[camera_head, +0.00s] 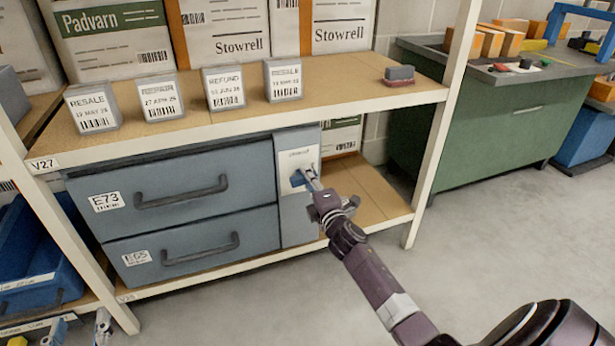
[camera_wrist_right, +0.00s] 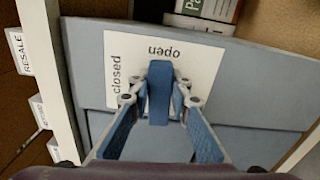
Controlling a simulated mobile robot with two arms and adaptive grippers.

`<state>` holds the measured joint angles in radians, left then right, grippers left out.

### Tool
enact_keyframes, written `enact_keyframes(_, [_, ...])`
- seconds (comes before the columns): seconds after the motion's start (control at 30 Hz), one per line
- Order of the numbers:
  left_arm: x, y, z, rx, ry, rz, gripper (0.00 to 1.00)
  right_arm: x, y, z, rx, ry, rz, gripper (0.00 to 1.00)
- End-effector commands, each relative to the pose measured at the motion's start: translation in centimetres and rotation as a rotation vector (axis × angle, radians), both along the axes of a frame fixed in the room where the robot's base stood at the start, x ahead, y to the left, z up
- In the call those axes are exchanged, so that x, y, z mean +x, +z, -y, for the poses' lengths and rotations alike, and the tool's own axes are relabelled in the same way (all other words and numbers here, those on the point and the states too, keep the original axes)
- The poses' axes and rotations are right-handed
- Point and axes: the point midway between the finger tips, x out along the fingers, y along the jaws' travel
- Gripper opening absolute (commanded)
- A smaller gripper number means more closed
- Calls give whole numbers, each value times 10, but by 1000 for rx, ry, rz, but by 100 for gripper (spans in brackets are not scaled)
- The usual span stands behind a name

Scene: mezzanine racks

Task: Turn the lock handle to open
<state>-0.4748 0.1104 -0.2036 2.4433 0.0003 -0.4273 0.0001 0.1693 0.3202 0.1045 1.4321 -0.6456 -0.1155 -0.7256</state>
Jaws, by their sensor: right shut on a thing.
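The lock handle is a blue lever (camera_wrist_right: 160,92) on a white plate (camera_wrist_right: 118,80) marked "closed" and "open". In the right wrist view the lever stands upright in the picture, its upper end just below the word "open"; "closed" is at the left. In the head view the plate (camera_head: 287,204) is on the grey panel right of the drawers. My right gripper (camera_head: 309,180) is shut on the lever, with a finger on each side in the wrist view (camera_wrist_right: 160,98). My left gripper (camera_head: 79,328) shows only its fingertips, apart and seemingly empty, at the bottom left.
Grey drawers E73 (camera_head: 185,184) and E65 (camera_head: 200,248) are closed beside the panel. The shelf above (camera_head: 330,94) holds several small labelled boxes and a stamp-like block (camera_head: 399,75). A white rack post (camera_head: 440,130) stands right of my right forearm. The floor at right is clear.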

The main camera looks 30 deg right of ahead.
Motion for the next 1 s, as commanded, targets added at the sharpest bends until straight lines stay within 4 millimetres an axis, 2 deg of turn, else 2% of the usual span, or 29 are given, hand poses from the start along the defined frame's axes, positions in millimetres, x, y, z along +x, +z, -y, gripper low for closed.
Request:
enact_keyframes(0.3, [-1,-12,-2,13,3,-52,40,0,-3,0,96,-1,20,0])
enact_keyframes(0.77, [-2,-13,-2,15,4,-57,40,-1,-3,0,111,-1,23,0])
enact_keyframes(0.8, [-2,-13,-2,15,4,-57,40,0,-3,0,111,-1,23,19])
enact_keyframes(0.97, [-2,-13,-2,15,4,-57,40,0,-3,0,109,-1,23,36])
enact_keyframes(1.0, [-2,-13,-2,15,4,-57,40,0,-3,0,109,-1,23,36])
